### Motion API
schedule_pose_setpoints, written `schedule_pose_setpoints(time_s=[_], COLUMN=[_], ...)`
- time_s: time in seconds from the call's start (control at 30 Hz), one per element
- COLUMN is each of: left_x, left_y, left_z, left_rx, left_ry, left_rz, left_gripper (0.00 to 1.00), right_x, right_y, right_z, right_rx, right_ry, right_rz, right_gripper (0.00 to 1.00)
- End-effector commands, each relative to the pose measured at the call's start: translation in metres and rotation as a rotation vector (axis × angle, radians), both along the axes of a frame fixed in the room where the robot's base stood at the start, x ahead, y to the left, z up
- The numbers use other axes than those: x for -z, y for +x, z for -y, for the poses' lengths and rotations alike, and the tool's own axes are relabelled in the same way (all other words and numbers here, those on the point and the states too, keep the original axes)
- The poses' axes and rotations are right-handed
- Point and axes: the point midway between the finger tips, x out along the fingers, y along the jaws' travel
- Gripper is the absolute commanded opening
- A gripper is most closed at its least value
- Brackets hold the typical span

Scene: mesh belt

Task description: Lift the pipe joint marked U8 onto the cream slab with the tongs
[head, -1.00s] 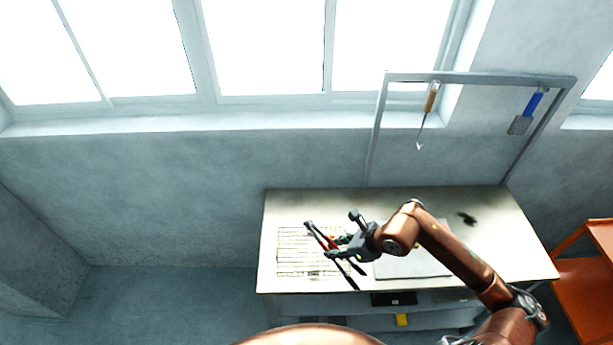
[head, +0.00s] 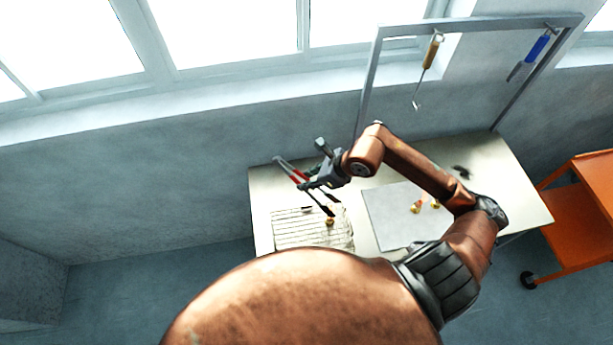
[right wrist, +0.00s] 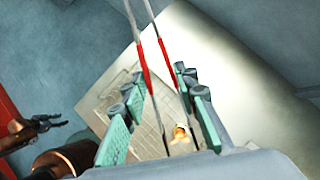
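My right gripper (head: 318,176) is shut on the tongs (head: 290,170), which have red sleeves and dark ends. The tongs hang above the mesh belt (head: 290,238), their lower ends close to a small brass pipe joint (head: 330,221). In the right wrist view the tongs (right wrist: 146,72) pass between the green finger pads (right wrist: 160,120), and a brass joint (right wrist: 181,132) shows between their lower ends; contact is unclear. The cream slab (head: 385,222) lies right of the mesh. No marking is readable. My left gripper (right wrist: 47,122) shows small in the right wrist view, fingers apart.
Two brass pieces (head: 415,208) lie on the slab, partly beside my right forearm. A metal frame (head: 368,90) at the table's back holds an orange-handled hook (head: 430,55) and a blue-handled spatula (head: 536,48). An orange cart (head: 580,205) stands right of the table.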

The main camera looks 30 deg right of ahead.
Motion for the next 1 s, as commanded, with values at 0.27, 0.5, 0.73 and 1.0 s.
schedule_pose_setpoints(time_s=[0.27, 0.5, 0.73, 1.0], left_x=[0.002, 0.011, 0.024, 0.038], left_y=[0.027, 0.032, 0.019, 0.015], left_z=[0.000, 0.000, 0.000, 0.000], left_rx=[0.007, 0.008, 0.005, 0.004], left_ry=[-0.001, -0.002, -0.001, 0.000], left_rz=[0.034, 0.041, 0.024, 0.018], left_gripper=[0.40, 0.40, 0.40, 0.40], right_x=[0.007, 0.026, 0.049, 0.074], right_y=[0.000, 0.000, 0.000, 0.000], right_z=[-0.001, -0.001, -0.001, 0.000], right_rx=[-0.002, -0.001, 0.000, -0.001], right_ry=[0.001, 0.002, 0.002, 0.001], right_rz=[0.000, 0.000, -0.001, 0.000], right_gripper=[0.26, 0.26, 0.26, 0.26])
